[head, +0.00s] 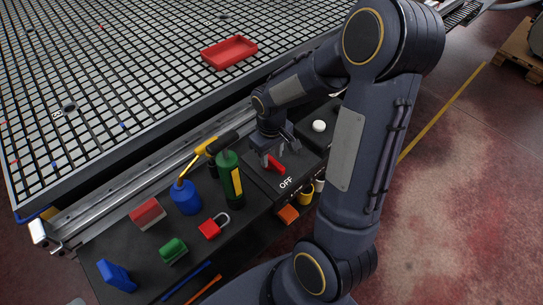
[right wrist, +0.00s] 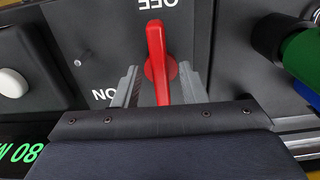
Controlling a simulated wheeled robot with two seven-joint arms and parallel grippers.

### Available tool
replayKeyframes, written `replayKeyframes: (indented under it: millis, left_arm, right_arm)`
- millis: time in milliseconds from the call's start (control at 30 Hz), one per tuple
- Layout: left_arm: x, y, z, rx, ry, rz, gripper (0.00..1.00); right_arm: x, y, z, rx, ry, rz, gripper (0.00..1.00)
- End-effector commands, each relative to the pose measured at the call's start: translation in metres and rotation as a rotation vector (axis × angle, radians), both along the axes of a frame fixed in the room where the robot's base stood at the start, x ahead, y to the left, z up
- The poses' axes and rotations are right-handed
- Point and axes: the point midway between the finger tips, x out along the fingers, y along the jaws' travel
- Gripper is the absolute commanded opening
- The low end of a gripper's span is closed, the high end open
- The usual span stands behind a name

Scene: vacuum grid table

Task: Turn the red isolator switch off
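The red isolator switch handle (head: 276,164) sits on a dark box (head: 258,174) with a white OFF label at its near edge. In the right wrist view the red handle (right wrist: 157,60) lies lengthwise, one end close to the upside-down OFF label (right wrist: 158,5). The ON label (right wrist: 103,95) is to its left, partly covered by a finger. My right gripper (head: 276,152) is over the switch. Its fingers (right wrist: 158,75) are apart on either side of the handle, with a visible gap on each side. The handle's near end is hidden by the gripper body. My left gripper is not in view.
On the dark shelf are a green cylinder (head: 230,178), a blue can (head: 186,197), a red padlock (head: 213,226) and several coloured blocks. A white round button (head: 319,126) is beyond the switch. The grid table (head: 130,80) bears a red tray (head: 229,46).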

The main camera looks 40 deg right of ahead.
Motion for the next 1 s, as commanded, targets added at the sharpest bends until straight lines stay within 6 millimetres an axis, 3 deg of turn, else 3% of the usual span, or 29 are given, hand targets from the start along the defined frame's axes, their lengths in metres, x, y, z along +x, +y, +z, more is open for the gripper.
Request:
replayKeyframes:
  millis: [200,400,1000]
  left_arm:
    - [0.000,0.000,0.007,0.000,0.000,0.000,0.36]
    - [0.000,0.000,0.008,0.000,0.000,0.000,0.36]
    - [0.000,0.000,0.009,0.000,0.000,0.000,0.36]
  right_arm:
    - [0.001,0.000,0.041,-0.001,-0.006,0.001,0.38]
    - [0.001,0.000,0.061,0.000,-0.004,-0.001,0.38]
    - [0.000,0.000,0.064,0.001,-0.003,-0.001,0.38]
